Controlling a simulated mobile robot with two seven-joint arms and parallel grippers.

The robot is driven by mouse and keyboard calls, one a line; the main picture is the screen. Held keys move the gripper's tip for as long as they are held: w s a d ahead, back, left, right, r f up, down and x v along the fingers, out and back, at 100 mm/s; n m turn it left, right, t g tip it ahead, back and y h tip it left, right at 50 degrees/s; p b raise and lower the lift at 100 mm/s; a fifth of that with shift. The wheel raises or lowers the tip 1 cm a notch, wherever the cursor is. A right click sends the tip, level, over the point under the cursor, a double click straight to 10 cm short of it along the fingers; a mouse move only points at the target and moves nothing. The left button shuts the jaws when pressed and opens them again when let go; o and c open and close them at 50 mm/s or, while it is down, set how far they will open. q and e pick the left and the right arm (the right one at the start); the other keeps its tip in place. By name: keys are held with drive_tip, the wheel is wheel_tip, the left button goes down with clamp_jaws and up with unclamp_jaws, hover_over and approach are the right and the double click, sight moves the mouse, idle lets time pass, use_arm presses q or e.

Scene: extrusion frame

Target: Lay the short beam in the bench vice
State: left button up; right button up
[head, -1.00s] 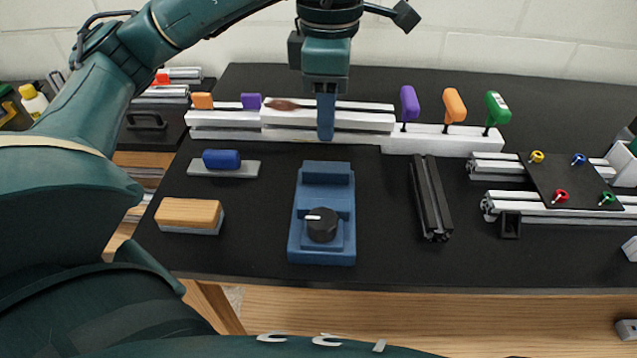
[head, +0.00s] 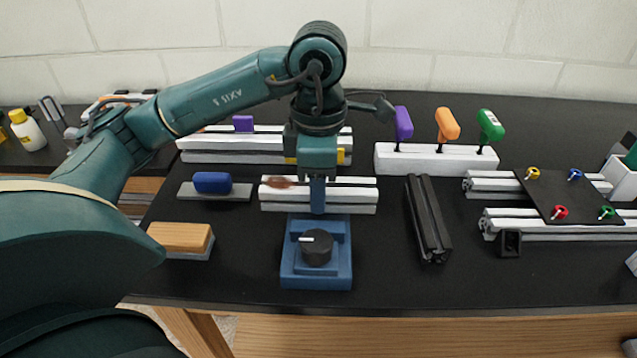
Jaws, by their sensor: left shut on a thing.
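The short beam (head: 348,196) is a silver slotted extrusion with a brownish smudge near its left end. It lies level, left to right, across the back of the blue bench vice (head: 317,277) and hides the vice's rear jaw. I cannot tell whether it touches the vice or hangs just above it. The vice's black knob with a white mark faces me. My left gripper (head: 318,196) points down and is shut on the middle of the beam. My right gripper is out of view.
Longer silver beams (head: 230,155) lie behind on the left. A white holder (head: 430,160) bears purple, orange and green-handled tools. A black beam (head: 428,220) lies right of the vice. A blue-handled block (head: 213,184) and a wooden-topped block (head: 180,240) lie left. Bare mat separates them.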

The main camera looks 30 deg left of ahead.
use_arm(q)
drive_tip(key=shift+f+b, duration=0.55)
drive_tip(key=shift+b, duration=0.1)
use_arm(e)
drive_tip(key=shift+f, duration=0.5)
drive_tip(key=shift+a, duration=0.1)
use_arm(q)
drive_tip(key=o, duration=1.1)
drive_tip(key=shift+f, duration=0.1)
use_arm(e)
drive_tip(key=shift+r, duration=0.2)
use_arm(q)
drive_tip(key=shift+o, duration=0.2)
wheel_tip(320, 180, up, 13)
drive_tip(key=p, duration=0.4)
drive_tip(key=shift+r, duration=0.2)
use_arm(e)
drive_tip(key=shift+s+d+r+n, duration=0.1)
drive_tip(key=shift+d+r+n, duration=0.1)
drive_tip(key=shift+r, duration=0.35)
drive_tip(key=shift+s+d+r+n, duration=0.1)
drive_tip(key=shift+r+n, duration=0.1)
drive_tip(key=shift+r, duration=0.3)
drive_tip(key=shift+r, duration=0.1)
